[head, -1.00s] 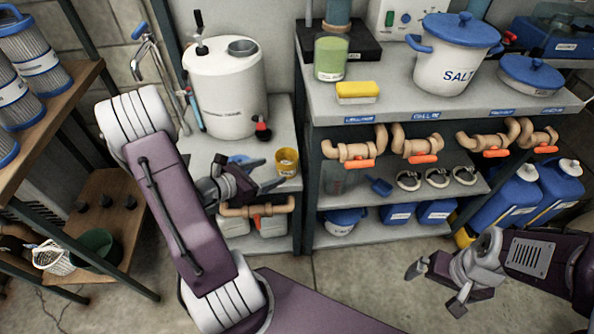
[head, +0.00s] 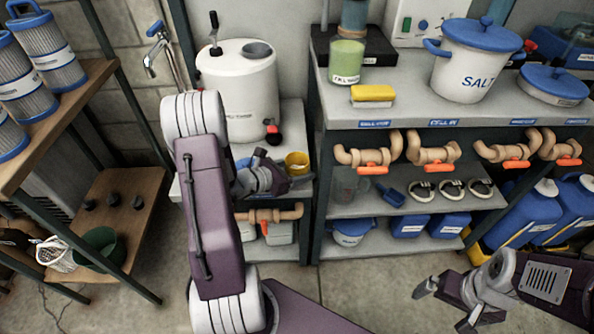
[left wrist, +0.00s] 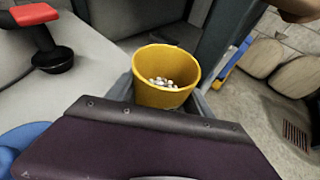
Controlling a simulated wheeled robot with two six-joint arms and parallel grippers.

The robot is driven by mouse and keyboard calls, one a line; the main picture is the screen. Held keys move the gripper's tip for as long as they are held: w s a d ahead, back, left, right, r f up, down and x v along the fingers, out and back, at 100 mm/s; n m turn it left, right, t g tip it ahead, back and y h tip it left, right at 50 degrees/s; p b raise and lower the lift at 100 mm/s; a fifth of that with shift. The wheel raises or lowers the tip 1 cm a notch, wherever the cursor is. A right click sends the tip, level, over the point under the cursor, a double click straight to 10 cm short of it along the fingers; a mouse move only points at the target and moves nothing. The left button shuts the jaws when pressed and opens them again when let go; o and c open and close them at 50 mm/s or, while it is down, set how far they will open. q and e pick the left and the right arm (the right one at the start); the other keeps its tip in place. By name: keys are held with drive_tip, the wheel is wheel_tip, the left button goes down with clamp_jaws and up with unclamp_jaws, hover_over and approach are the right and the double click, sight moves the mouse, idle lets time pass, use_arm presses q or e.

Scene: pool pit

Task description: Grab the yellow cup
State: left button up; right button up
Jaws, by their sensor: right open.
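The yellow cup (head: 297,160) stands at the front right of the low grey shelf, beside the white tank. In the left wrist view the yellow cup (left wrist: 150,95) is upright, with small pale pieces inside. My left gripper (head: 291,182) is at the cup. Grey finger parts show on both sides of it in the left wrist view, but my wrist housing hides most of them, so I cannot tell whether they touch the cup. My right gripper (head: 445,305) is open and empty above the floor at the lower right, away from the cup.
A white tank (head: 238,95) stands behind the cup, with a red-and-black knob (head: 272,132) close by. A grey shelf post (head: 316,165) rises just right of the cup. Pipes with orange valves (head: 372,169) jut out further right. A blue thing (left wrist: 25,145) lies on the shelf nearby.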

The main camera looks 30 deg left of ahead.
use_arm(q)
drive_tip(key=c, duration=0.6)
drive_tip(key=shift+o, duration=0.2)
wheel_tip(320, 180, up, 27)
drive_tip(key=p, duration=1.2)
drive_tip(key=shift+r, duration=0.5)
